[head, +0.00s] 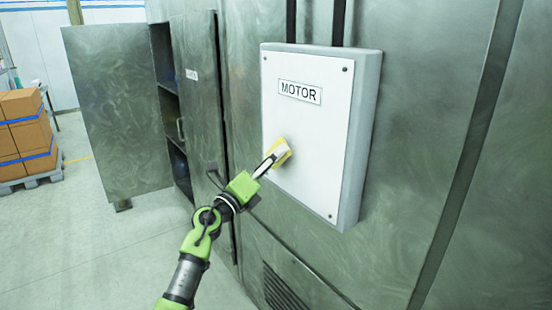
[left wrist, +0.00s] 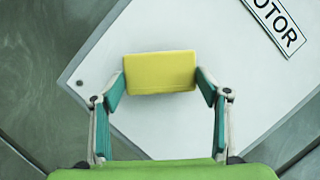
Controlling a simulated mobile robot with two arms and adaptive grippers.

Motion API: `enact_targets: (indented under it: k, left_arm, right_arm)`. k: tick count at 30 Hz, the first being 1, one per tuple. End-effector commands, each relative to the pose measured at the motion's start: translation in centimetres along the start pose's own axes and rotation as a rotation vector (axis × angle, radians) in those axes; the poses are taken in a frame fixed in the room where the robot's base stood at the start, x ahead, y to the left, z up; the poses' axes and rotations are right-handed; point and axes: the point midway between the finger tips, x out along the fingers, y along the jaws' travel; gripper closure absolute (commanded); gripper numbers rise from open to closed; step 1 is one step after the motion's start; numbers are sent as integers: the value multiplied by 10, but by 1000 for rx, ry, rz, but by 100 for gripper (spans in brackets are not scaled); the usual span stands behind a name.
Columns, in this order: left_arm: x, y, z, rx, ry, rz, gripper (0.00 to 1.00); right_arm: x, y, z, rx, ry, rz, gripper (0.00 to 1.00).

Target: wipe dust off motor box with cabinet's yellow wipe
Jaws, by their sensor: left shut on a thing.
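The motor box (head: 310,140) is a white panel labelled MOTOR, mounted on a grey metal wall. It also fills much of the left wrist view (left wrist: 200,130), where it looks tilted. The yellow wipe (left wrist: 160,72) is a small block between the two fingers of my left gripper (left wrist: 162,82). In the head view, my left gripper (head: 272,162) holds the wipe (head: 283,150) at the lower left of the box front. The wipe looks to be at or very near the panel; I cannot tell if it touches. No dust is clearly visible. My right gripper is not in view.
The cabinet (head: 196,90) left of the box has an open door (head: 115,110) and dark shelves inside. Brown cartons (head: 25,130) stand on a pallet at the far left. A vent grille (head: 285,290) is below the box. The floor at lower left is clear.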

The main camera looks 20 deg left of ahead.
Motion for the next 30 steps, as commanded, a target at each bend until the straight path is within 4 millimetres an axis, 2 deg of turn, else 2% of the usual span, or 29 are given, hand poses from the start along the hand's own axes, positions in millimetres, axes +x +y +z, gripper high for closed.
enact_targets:
  k: [1, 12, 26, 30]
  left_arm:
    - [-5, -2, 4, 1, 0, 1, 48]
    - [-38, -1, 16, 0, 0, 1, 48]
    - [-44, 0, 19, 0, -1, 0, 48]
    - [-51, -1, 22, 1, -1, 1, 48]
  right_arm:
    - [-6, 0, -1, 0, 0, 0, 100]
    - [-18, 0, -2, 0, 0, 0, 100]
    - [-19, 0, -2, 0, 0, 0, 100]
    - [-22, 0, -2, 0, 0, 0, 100]
